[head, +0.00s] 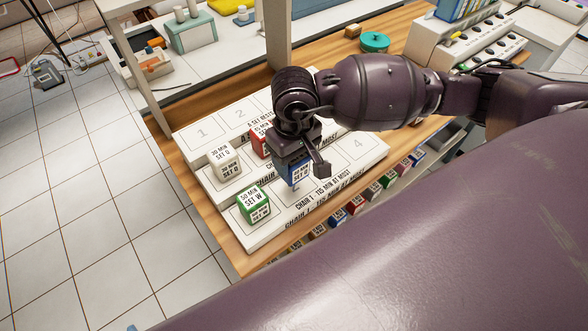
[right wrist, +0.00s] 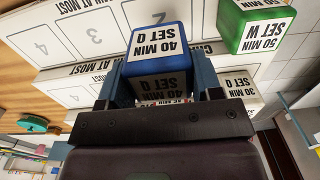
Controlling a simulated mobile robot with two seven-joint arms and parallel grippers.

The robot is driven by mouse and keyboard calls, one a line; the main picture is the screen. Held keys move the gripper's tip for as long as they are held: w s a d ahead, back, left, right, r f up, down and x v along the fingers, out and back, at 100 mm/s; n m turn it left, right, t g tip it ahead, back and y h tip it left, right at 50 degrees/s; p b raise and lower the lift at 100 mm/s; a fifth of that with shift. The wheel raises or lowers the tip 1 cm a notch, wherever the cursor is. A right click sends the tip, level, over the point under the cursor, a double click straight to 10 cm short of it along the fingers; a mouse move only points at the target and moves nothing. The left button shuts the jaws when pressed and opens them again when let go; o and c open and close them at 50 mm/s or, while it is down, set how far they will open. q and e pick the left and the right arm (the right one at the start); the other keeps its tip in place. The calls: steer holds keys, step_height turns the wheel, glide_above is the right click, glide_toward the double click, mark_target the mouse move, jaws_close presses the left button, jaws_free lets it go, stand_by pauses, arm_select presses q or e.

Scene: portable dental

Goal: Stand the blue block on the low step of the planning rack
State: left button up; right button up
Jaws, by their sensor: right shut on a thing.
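The blue block (head: 299,172), marked 40 MIN SET Q, is in my right gripper (head: 303,160). The right wrist view shows it upright between the two fingers (right wrist: 160,72), its labelled faces visible (right wrist: 158,42). The stepped white planning rack (head: 345,182) lies below. The block is over the low step, right of the green block (head: 253,205); I cannot tell whether it touches the step. The green block, marked 50 MIN SET W, stands at the low step's left end and also shows in the right wrist view (right wrist: 255,25). My left gripper is not in view.
A white block (head: 225,162) stands on the middle step at the left. A red block (head: 261,140) stands behind my gripper, partly hidden. Several coloured blocks (head: 355,205) sit below the rack's front. A teal round container (head: 375,42) stands farther back. The low step's right part is clear.

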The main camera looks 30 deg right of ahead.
mark_target(294, 172)
steer(key=shift+f, duration=2.65)
steer(key=o, duration=1)
steer(key=shift+c, duration=0.2)
step_height(294, 172, up, 12)
steer(key=shift+r, duration=0.2)
